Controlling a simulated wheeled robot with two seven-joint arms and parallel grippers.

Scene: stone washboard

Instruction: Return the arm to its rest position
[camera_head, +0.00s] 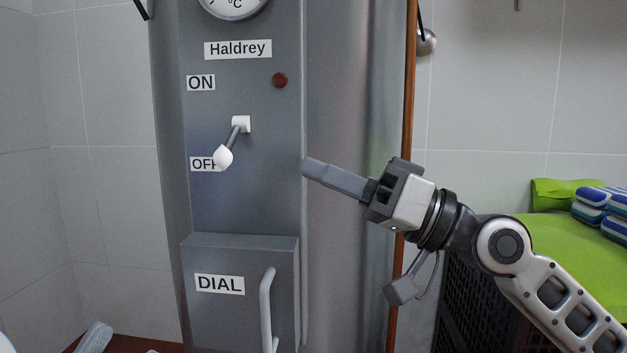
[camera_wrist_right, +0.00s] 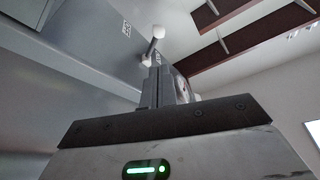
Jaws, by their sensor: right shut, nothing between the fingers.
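My right gripper (camera_head: 312,168) is shut and empty. It points left towards the grey Haldrey boiler (camera_head: 240,200) and shows in front of its right part. In the head view the white-knobbed lever (camera_head: 234,140) slants down, with its knob over the OFF label (camera_head: 203,164); the gripper is to its right, apart from it. The right wrist view shows the closed fingers (camera_wrist_right: 160,75) with the lever (camera_wrist_right: 153,43) beyond their tips. My left gripper is not clearly seen; only a grey piece shows at the lower left edge of the head view.
A dark red light (camera_head: 279,80) is beside the ON label (camera_head: 201,83). A DIAL box (camera_head: 240,260) with a vertical handle (camera_head: 267,310) juts out below. A dark crate (camera_head: 480,310) and a green cloth surface (camera_head: 560,250) with rolled striped towels (camera_head: 600,208) stand at the right.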

